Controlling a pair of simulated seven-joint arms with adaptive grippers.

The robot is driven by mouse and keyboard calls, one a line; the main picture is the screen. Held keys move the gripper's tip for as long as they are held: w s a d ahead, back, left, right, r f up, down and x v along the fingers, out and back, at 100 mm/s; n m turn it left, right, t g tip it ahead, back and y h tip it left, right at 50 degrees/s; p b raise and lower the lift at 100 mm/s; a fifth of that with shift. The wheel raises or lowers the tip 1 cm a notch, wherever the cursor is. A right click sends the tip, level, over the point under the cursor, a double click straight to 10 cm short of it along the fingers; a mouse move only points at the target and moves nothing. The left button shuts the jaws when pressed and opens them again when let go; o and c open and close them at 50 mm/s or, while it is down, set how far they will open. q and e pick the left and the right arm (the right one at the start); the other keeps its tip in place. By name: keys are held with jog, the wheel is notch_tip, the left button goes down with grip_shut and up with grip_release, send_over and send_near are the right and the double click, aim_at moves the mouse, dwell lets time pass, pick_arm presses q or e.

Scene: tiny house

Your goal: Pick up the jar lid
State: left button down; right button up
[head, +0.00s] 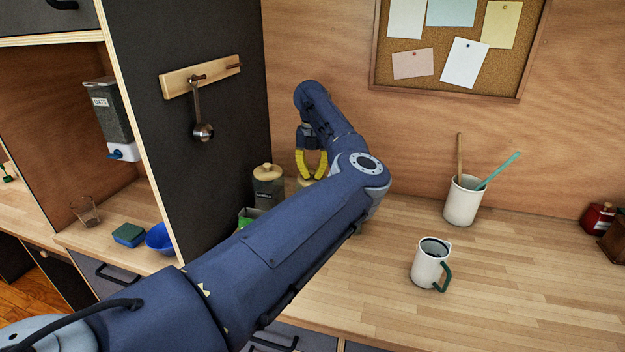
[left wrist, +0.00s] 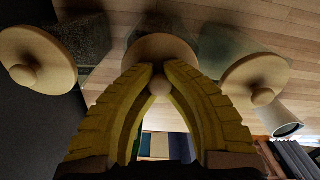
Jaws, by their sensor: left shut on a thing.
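In the left wrist view, three jars with round wooden lids stand in a row. The middle jar lid (left wrist: 160,46) has its knob between the yellow fingertips of my left gripper (left wrist: 158,78), which is shut on it. The other wooden lids are at the left (left wrist: 36,60) and right (left wrist: 256,82). In the head view my left gripper (head: 311,168) points down over a pale lid, mostly hidden behind my arm. A dark glass jar with a wooden lid (head: 268,172) stands left of it. I cannot tell whether the held lid is lifted. My right gripper is not visible.
A white mug (head: 429,265) with a green handle and a white utensil cup (head: 463,202) stand on the wooden counter (head: 530,270). A dark side panel (head: 210,150) with a hook rail rises left of the jars. The counter's right front is mostly clear.

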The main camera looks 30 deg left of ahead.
pick_arm(q)
jog(key=shift+r, duration=0.1)
notch_tip(320, 180, up, 19)
send_over(313, 170)
jog(key=f, duration=1.2)
jog(key=shift+s+d, duration=0.15)
jog(key=shift+s, duration=0.05)
jog(key=shift+w+r, duration=0.1)
jog(key=shift+w, duration=0.05)
jog(key=shift+a, duration=0.2)
jog(key=shift+f, duration=3.1)
jog(key=shift+f, duration=0.25)
